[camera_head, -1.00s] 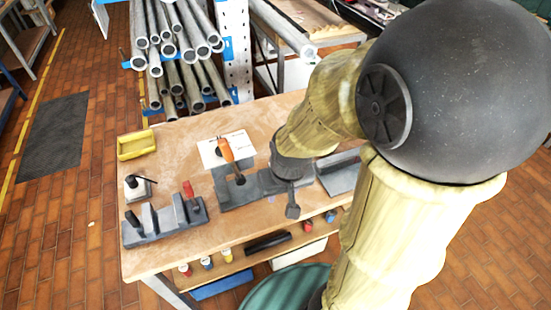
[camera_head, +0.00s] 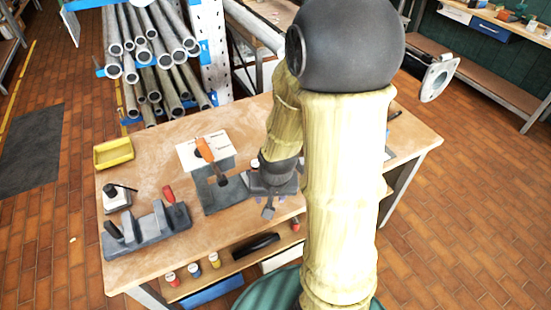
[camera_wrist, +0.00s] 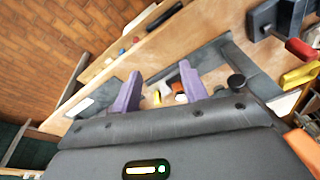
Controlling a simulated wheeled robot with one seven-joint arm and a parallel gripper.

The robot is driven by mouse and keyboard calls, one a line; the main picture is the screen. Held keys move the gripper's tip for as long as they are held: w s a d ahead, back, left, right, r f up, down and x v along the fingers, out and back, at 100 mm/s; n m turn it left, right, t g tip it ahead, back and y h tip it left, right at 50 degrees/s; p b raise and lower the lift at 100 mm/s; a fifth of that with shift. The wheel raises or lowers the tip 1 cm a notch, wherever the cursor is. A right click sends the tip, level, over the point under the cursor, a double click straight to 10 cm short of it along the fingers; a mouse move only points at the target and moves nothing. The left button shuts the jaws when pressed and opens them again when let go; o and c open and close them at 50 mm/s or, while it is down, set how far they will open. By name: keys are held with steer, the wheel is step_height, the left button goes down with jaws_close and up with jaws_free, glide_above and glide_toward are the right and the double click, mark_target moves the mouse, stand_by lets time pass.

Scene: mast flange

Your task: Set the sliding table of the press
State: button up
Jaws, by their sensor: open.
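The press appears to be the dark grey assembly (camera_head: 222,197) on the wooden bench, with an orange handle (camera_head: 205,149) on it. In the wrist view its grey plate (camera_wrist: 250,66), a black knob (camera_wrist: 236,82) and the orange handle (camera_wrist: 303,148) show at the right. My gripper (camera_head: 268,208) is just right of the press, low over the bench. In the wrist view my gripper (camera_wrist: 160,84) has two purple fingers spread apart with nothing held between them. I cannot tell which part is the sliding table, or whether the fingers touch anything.
A grey fixture (camera_head: 150,232) with a red handle stands at the bench's left front. A yellow bin (camera_head: 114,153) and a small white block (camera_head: 117,199) are behind it. A pipe rack (camera_head: 160,60) stands beyond the bench. A lower shelf holds several small jars (camera_head: 193,269).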

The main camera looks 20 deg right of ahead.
steer(key=w+d+f+m+t+y+b, duration=0.2)
steer(key=f+m+b, duration=0.1)
steer(key=f+m, duration=0.55)
steer(key=w+d+f+m+t+y+b, duration=0.1)
steer(key=w+f+m+t+y+b, duration=0.4)
steer(key=f, duration=0.6)
steer(key=d+m+t, duration=0.1)
steer(key=m, duration=0.2)
steer(key=d+m+t+h+b, duration=0.1)
steer(key=m, duration=0.2)
steer(key=w+d+m+t+h+b, duration=0.1)
steer(key=d+m, duration=0.1)
steer(key=m, duration=0.1)
steer(key=shift+r+m, duration=0.15)
steer(key=shift+m, duration=0.1)
steer(key=d+r+m+t+h, duration=0.1)
steer(key=d+m, duration=0.1)
steer(key=m, duration=0.1)
steer(key=d+r+m+t+h+b, duration=0.1)
steer(key=d+m+t+h, duration=0.1)
steer(key=d+m, duration=0.1)
steer(key=d+r+m+t+h, duration=0.1)
steer(key=d+m+t, duration=0.1)
steer(key=shift+w+d+r+m+b, duration=0.15)
steer(key=shift+d+r+m+b, duration=0.1)
steer(key=shift+r+m+b, duration=0.15)
steer(key=shift+w, duration=0.1)
